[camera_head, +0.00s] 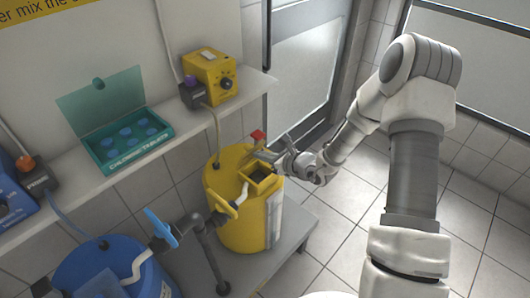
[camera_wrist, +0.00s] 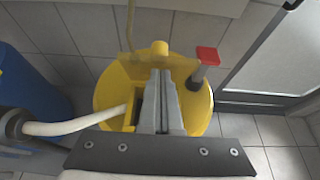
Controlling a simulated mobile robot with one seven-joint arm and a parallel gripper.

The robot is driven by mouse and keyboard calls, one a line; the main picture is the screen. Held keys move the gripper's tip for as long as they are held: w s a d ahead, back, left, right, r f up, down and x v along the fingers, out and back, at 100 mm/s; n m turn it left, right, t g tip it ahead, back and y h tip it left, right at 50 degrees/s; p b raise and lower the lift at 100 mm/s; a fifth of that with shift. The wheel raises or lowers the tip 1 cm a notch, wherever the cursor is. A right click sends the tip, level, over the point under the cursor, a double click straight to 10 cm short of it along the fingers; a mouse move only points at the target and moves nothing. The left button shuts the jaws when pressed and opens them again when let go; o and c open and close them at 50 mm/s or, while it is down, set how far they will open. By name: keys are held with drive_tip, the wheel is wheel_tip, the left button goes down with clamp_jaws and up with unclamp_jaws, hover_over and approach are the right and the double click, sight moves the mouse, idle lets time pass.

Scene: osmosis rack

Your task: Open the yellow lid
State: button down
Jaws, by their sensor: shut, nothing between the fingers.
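The yellow tank (camera_head: 228,212) stands on a low grey platform, with a square, raised yellow opening on top that looks dark inside. In the wrist view, the tank top (camera_wrist: 110,95) shows a dark gap left of my fingers. A yellow flap that looks like the lid (camera_wrist: 160,48) shows just beyond my fingertips; its exact angle is hard to tell. My gripper (camera_wrist: 160,73) is shut and empty, its fingers together over the opening. In the head view, my gripper (camera_head: 262,155) is at the opening's far edge. Contact with the lid cannot be told.
A red-capped fitting (camera_wrist: 207,57) stands right of my fingers. A white hose (camera_wrist: 75,123) enters the tank from the left. A blue tank (camera_head: 105,272) and pipes with a blue valve handle (camera_head: 160,227) are at left. A shelf (camera_head: 140,155) holds a yellow pump (camera_head: 209,75) and a tablet box.

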drive_tip(key=shift+w+a+r+g+h, duration=0.5)
drive_tip(key=shift+w+a+r, duration=0.1)
drive_tip(key=shift+w+a, duration=0.05)
drive_tip(key=shift+r, duration=0.15)
idle(0.4)
